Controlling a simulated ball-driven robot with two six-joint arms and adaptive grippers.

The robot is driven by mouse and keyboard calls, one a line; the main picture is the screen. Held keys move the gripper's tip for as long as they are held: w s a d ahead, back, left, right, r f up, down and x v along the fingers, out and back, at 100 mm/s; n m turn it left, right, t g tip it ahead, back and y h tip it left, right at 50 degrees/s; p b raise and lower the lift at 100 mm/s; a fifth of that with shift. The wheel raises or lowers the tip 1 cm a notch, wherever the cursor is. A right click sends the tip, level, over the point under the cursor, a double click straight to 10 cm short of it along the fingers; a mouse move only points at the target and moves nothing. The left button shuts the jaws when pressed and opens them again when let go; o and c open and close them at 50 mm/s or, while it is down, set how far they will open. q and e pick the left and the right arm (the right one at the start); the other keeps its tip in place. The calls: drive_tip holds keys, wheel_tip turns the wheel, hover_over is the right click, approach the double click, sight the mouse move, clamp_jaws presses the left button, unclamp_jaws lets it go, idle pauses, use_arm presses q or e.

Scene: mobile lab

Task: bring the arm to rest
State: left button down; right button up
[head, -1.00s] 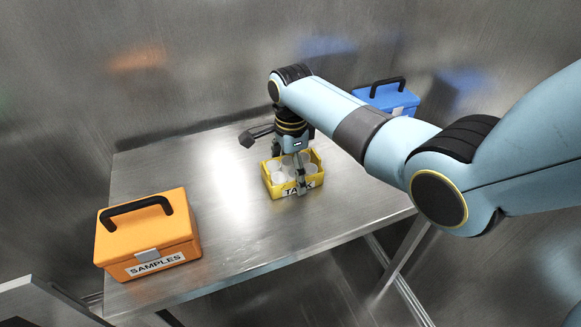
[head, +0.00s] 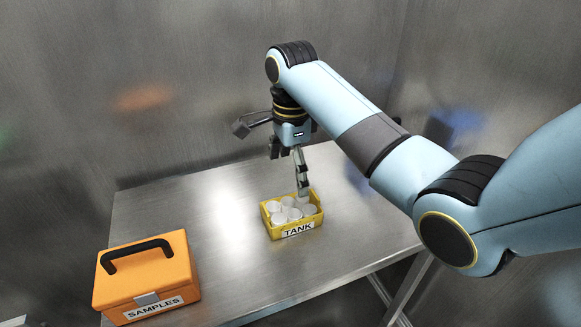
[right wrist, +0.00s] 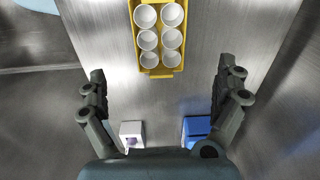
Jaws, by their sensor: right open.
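My right gripper (head: 289,171) hangs above the metal table, its fingers spread and nothing between them. Several white round cups (head: 290,209) stand in the crate. In the right wrist view the open fingers (right wrist: 161,68) sit on either side of bare table, and the yellow crate (right wrist: 158,70) with its cups shows at the top. My left gripper is not in view.
An orange case (head: 146,279) labelled SAMPLES stands at the table's left front. In the right wrist view, a blue object (right wrist: 196,128) and a small white object (right wrist: 132,131) show near the bottom. The table's middle (head: 225,215) is clear. Metal walls stand behind.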

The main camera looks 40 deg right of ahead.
idle(0.4)
drive_tip(key=s+a+f+n+t, duration=0.1)
drive_tip(key=s+f+n, duration=0.2)
drive_tip(key=s+n, duration=0.8)
drive_tip(key=s+a+r+n+t, duration=0.1)
drive_tip(key=s+r+n, duration=0.2)
drive_tip(key=s+n, duration=0.35)
drive_tip(key=s+a+r+n+t, duration=0.1)
drive_tip(key=s+r+n, duration=0.3)
drive_tip(key=s, duration=0.5)
wheel_tip(320, 180, down, 33)
drive_tip(key=s+d+g+b, duration=0.1)
drive_tip(key=d+b, duration=0.1)
drive_tip(key=b, duration=0.5)
drive_tip(key=s+d+f+g+b, duration=0.1)
drive_tip(key=s+f+b, duration=0.4)
drive_tip(key=s+f, duration=1.4)
wheel_tip(320, 180, down, 3)
drive_tip(key=shift+d+f+h, duration=0.15)
drive_tip(key=shift+h, duration=0.25)
